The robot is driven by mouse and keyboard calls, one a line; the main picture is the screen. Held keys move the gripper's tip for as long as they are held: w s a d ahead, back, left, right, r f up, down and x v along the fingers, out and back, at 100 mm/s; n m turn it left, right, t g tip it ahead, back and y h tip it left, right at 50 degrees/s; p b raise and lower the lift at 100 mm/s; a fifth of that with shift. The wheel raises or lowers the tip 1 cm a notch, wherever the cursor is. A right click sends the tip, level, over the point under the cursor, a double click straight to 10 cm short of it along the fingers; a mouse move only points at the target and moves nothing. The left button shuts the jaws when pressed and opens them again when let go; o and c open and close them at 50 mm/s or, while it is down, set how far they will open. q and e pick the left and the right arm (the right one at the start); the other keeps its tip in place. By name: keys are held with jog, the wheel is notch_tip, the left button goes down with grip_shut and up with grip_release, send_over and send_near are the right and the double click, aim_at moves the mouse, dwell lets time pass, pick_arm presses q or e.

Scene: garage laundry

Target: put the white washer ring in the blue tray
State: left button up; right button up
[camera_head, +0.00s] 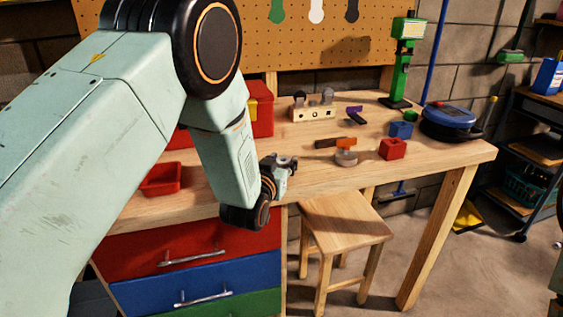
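A small pale, round, ring-like piece (346,158) lies on the wooden workbench (240,190), right of centre, with an orange piece at its top; it may be the white washer ring, but it is too small to be sure. I cannot make out a clear blue tray; a small blue block-like thing (401,130) stands farther back on the bench. My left gripper (288,164) is over the bench's front edge, left of the pale piece and apart from it. Its fingers are too small to read as open or shut. My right gripper is not in view.
A red block (393,149), a blue round device (450,116) and a green stand (403,60) are to the right. A wooden stool (345,220) stands in front.

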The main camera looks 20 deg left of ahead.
pick_arm(q)
jog(key=shift+o, duration=1)
jog(key=shift+s+r, duration=0.1)
jog(key=s+r+p, duration=0.1)
jog(key=s, duration=1.1)
jog(key=shift+d+r, duration=0.2)
jog(key=shift+d, duration=0.05)
